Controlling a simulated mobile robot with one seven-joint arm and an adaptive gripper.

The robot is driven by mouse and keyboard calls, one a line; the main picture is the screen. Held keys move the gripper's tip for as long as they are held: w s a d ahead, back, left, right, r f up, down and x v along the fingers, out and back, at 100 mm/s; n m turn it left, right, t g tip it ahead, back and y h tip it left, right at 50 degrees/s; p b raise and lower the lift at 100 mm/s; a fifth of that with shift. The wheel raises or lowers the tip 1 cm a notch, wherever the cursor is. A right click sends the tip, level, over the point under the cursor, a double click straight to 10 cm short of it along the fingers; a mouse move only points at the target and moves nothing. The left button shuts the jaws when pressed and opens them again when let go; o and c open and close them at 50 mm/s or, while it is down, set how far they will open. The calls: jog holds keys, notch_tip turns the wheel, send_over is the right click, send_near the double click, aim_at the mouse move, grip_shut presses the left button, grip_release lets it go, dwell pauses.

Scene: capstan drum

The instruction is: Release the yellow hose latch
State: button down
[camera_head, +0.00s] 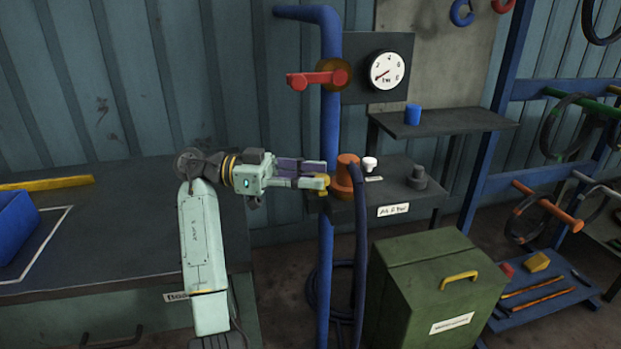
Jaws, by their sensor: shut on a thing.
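The yellow hose latch (325,190) is a small yellow piece at the left side of the orange coupling (346,172). My gripper (322,175) reaches in from the left, level, with its fingertips at the latch. It is shut on the latch, and the fingers hide much of it. Whether the latch is fastened or loose cannot be told.
A blue vertical pipe (330,125) with a red-handled valve (315,78) stands close behind my gripper. A white-topped knob (370,164) and a grey fitting (418,178) are on the shelf (395,196). A green box (430,285) stands below. A workbench (110,225) is at left.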

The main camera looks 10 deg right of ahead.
jog(key=shift+a, duration=0.1)
jog(key=c, duration=1.4)
grip_release()
jog(key=shift+o, duration=0.2)
jog(key=v, duration=1.2)
jog(key=shift+w, duration=0.1)
